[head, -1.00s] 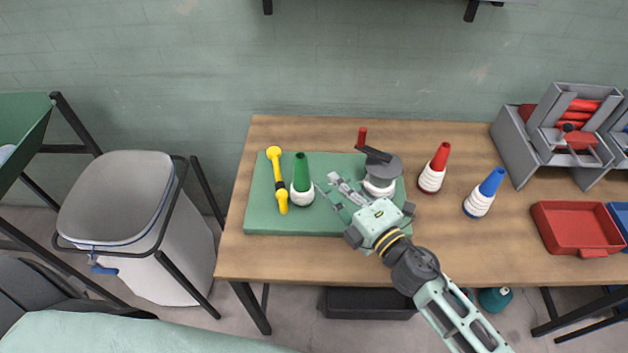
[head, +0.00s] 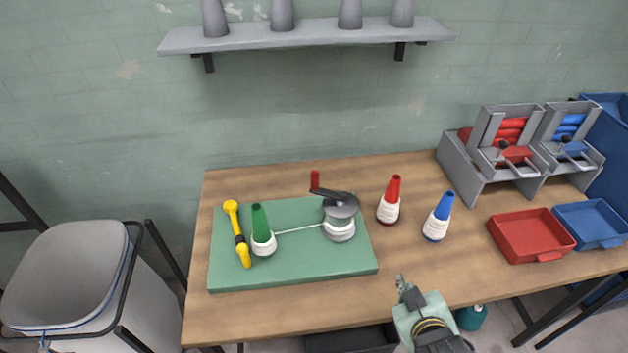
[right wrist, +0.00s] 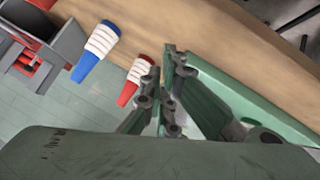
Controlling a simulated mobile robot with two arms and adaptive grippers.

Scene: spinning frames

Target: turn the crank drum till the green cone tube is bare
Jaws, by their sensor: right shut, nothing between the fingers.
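The green cone tube (head: 259,218) stands on the green board (head: 300,265), with white yarn still wrapped round its lower part. A white strand (head: 298,229) runs from it to the crank drum (head: 340,207), which has white yarn below its grey top. The crank's red handle (head: 315,180) points up at the drum's back left. My right gripper (head: 402,283) is shut and empty near the table's front edge, right of the board and apart from the drum. Its fingers (right wrist: 170,70) also show in the right wrist view. My left gripper is in no view.
A yellow tool (head: 238,233) lies left of the green cone. A red cone (head: 389,200) and a blue cone (head: 438,216) with white yarn stand right of the board. Red (head: 531,236) and blue (head: 590,224) trays lie further right. A shelf (head: 310,36) hangs above.

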